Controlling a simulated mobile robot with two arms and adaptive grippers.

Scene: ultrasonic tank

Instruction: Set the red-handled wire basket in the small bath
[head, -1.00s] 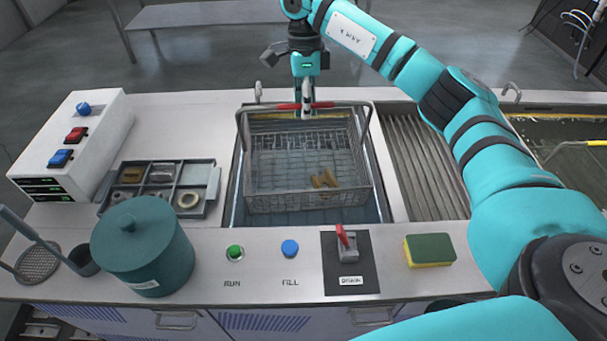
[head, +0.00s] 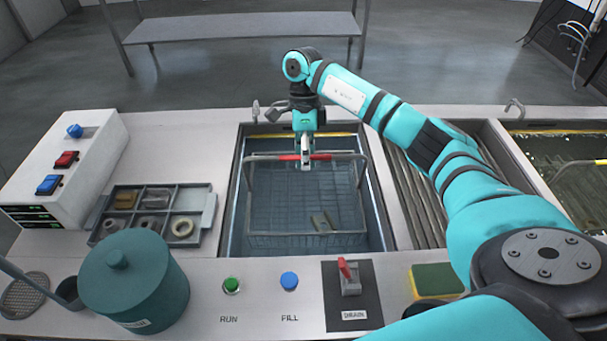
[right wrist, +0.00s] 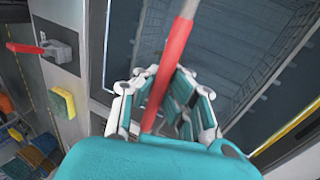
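The wire basket (head: 260,241) is down inside the small bath (head: 233,193), its mesh under the bluish water, with small brass-coloured parts (head: 323,221) in it. Its handle stands up above the water, with a red grip (head: 277,157) at the top. My right gripper (head: 306,165) points down at the red grip. In the right wrist view the red grip (right wrist: 172,62) runs between the fingers (right wrist: 163,100), which look shut on it. Whether the basket touches the bath floor cannot be told. My left gripper is not in view.
A ribbed drainboard (head: 424,212) and a larger tank (head: 570,150) lie to the right. A parts tray (head: 205,212), a control box (head: 90,160) and a teal pot (head: 138,280) stand left. The drain lever (head: 347,272) and a sponge (head: 436,280) are in front.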

